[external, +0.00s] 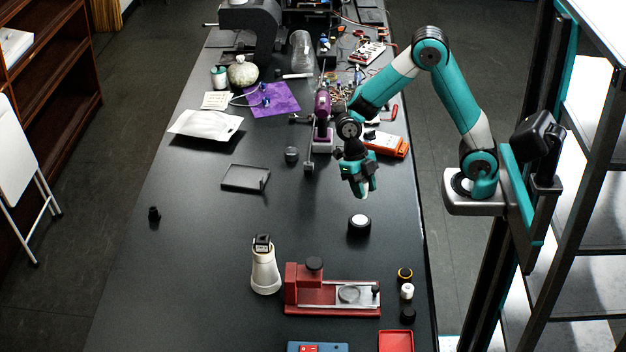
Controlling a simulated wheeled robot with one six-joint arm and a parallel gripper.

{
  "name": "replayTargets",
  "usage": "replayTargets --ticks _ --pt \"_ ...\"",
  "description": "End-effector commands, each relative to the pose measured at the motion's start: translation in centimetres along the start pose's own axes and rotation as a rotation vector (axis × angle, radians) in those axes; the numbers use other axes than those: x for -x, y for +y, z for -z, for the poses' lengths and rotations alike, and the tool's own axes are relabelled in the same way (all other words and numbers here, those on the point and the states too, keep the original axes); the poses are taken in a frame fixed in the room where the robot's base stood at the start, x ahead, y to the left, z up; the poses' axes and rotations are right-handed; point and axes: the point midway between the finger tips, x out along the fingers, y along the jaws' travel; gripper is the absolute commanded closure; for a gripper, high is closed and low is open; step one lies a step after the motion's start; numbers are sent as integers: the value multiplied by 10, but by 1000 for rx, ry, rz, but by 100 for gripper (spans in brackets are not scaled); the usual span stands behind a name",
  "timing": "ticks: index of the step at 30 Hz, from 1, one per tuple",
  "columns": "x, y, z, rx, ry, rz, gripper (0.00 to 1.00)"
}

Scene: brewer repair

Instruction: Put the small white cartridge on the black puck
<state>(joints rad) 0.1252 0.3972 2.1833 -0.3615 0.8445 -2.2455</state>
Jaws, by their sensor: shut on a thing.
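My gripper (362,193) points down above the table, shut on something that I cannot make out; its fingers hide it. Just below it in the picture stands a black puck (359,231) with a round white top (359,221). I cannot tell whether that white top is part of the puck or a separate piece. A gap shows between my gripper and the puck. A small white cylinder (407,291), which may be a cartridge, stands at the lower right between a dark ring with an orange band (404,274) and a black knob-like piece (407,314).
A red fixture with metal rails (300,290) and a white bottle-like body (264,272) stand at the front. A purple stand (323,138) and an orange meter (388,145) are behind my gripper. A grey tray (243,178) lies to the left. The table left of the puck is clear.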

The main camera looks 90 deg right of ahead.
Motion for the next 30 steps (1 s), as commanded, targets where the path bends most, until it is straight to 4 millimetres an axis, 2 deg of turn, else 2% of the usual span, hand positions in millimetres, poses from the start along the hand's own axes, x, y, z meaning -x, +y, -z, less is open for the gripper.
replayTargets --ticks 1,4,11,16,19,29,30 --pt "-12 -1 -4 -2 7 5 87" --pt "-31 0 -12 -2 3 4 87" --pt "-52 0 -21 -1 2 1 87" --pt "-75 0 -30 -2 3 2 87" --pt "-81 0 -34 -1 1 0 87" --pt "-85 0 -35 -1 0 -1 87" --pt "-85 0 -36 -1 -1 -1 61"
